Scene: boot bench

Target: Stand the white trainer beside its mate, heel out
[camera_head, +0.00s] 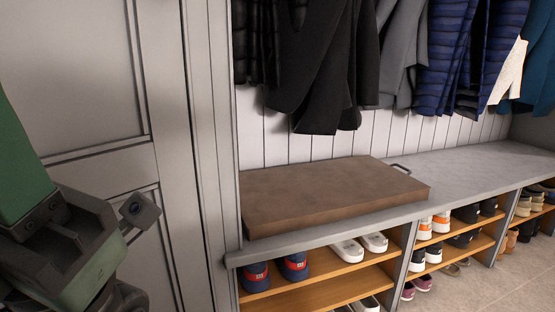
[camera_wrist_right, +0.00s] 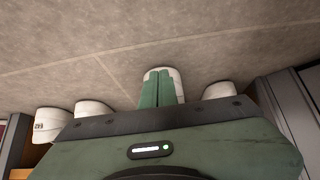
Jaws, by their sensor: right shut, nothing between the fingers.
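In the right wrist view, my right gripper (camera_wrist_right: 160,90) is shut and empty, its green fingers side by side. They overlap a white shoe (camera_wrist_right: 167,71); I cannot tell whether they touch it. Another white shoe (camera_wrist_right: 218,90) is just right of it, and two more white shoes (camera_wrist_right: 53,121) (camera_wrist_right: 92,108) are at the left. In the head view, a white pair (camera_head: 347,252) (camera_head: 374,242) stands on the upper shelf, and white shoes (camera_head: 366,304) show partly on the lower shelf at the bottom edge. I cannot tell which is the task's trainer. My left gripper's fingers are out of view.
A brown cushion (camera_head: 330,195) lies on the grey bench top (camera_head: 465,172). Blue shoes with red (camera_head: 295,266) share the upper shelf (camera_head: 325,276). Uprights divide the cubbies, and more shoes fill those to the right. Coats (camera_head: 325,70) hang above. The floor (camera_head: 450,293) in front looks clear.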

